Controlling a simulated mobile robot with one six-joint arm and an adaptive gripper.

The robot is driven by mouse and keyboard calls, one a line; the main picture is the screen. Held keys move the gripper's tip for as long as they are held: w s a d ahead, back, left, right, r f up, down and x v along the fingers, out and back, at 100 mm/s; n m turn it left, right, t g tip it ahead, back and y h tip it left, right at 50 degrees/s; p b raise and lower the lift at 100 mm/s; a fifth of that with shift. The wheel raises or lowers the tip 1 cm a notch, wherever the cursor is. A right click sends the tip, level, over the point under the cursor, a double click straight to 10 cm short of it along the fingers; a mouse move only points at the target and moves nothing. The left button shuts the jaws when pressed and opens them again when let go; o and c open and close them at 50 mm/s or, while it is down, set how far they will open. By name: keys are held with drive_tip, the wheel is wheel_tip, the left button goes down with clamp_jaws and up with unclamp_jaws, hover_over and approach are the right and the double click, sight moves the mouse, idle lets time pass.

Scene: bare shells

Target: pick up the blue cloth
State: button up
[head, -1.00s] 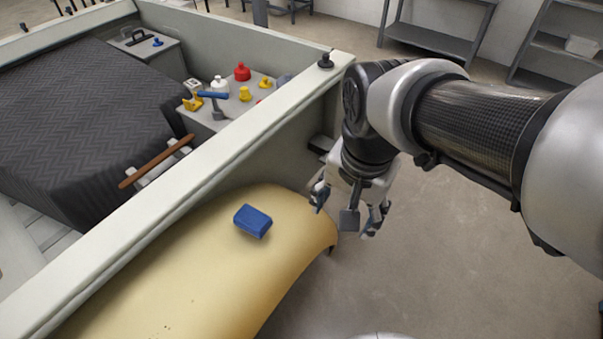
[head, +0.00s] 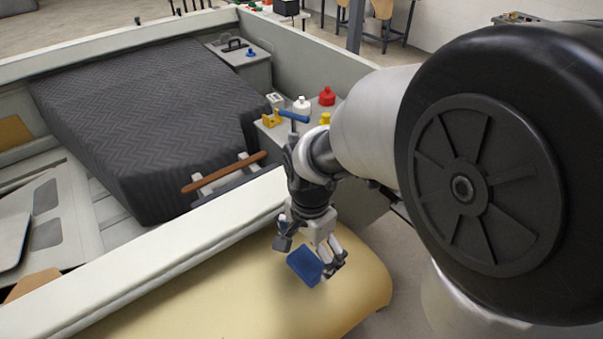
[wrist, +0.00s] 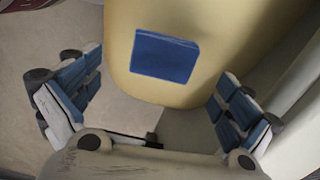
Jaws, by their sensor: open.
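The blue cloth (head: 305,265) is a small folded rectangular block lying on the curved yellow panel (head: 235,300) beside the pale wall. My gripper (head: 308,258) is above and close to it in the head view, with fingers apart and nothing between them. In the wrist view the cloth (wrist: 165,56) lies ahead of the open fingers, roughly midway between them sideways and near the panel's edge. My gripper (wrist: 165,105) shows blue pads on both fingers. Whether a finger touches the cloth cannot be told.
The pale wall rim (head: 160,265) runs diagonally just left of my gripper. Behind it are a dark ribbed cover (head: 140,120), a brown-handled item (head: 225,172) and a shelf with red (head: 327,96) and white (head: 301,105) bottles. Open floor lies right of the panel.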

sight(307, 261)
drive_tip(key=f, duration=0.2)
drive_tip(key=f+b, duration=0.1)
drive_tip(key=f, duration=0.1)
drive_tip(key=f+b, duration=0.1)
drive_tip(key=f, duration=0.1)
drive_tip(key=shift+w+a, duration=0.1)
drive_tip(key=shift+w, duration=0.15)
drive_tip(key=shift+c, duration=0.3)
drive_tip(key=c, duration=1)
drive_tip(key=shift+r, duration=0.2)
wheel_tip(307, 261, up, 20)
drive_tip(key=p, duration=0.6)
drive_tip(key=shift+f, duration=0.1)
